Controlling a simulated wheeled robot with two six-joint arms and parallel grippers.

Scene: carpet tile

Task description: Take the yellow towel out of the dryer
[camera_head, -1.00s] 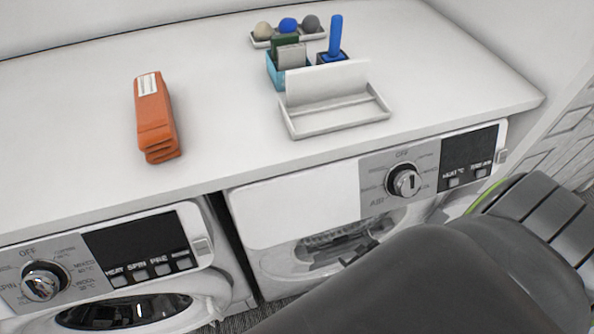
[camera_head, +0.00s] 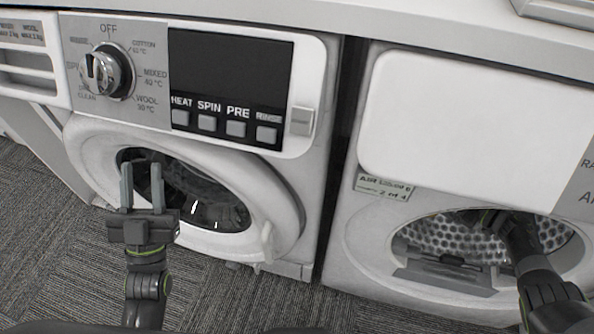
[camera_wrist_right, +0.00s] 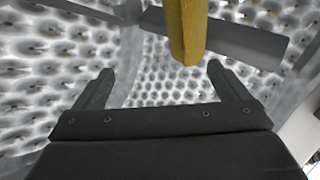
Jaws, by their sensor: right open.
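The yellow towel (camera_wrist_right: 188,30) hangs at the top middle of the right wrist view, inside the perforated drum, ahead of and between my right fingers; it looks apart from them. My right gripper (camera_wrist_right: 155,85) is open and empty. In the head view my right arm reaches into the opening of the right machine, the dryer (camera_head: 372,240), and its fingers and the towel are hidden there. My left gripper (camera_head: 142,186) is open and empty, in front of the round door of the left machine.
The left machine (camera_head: 315,95) has a shut round door (camera_head: 262,215) with a dark window. The dryer's drum (camera_head: 432,235) is open to the front. A counter (camera_head: 400,30) runs above both machines. Grey carpet (camera_head: 50,230) lies free at the left.

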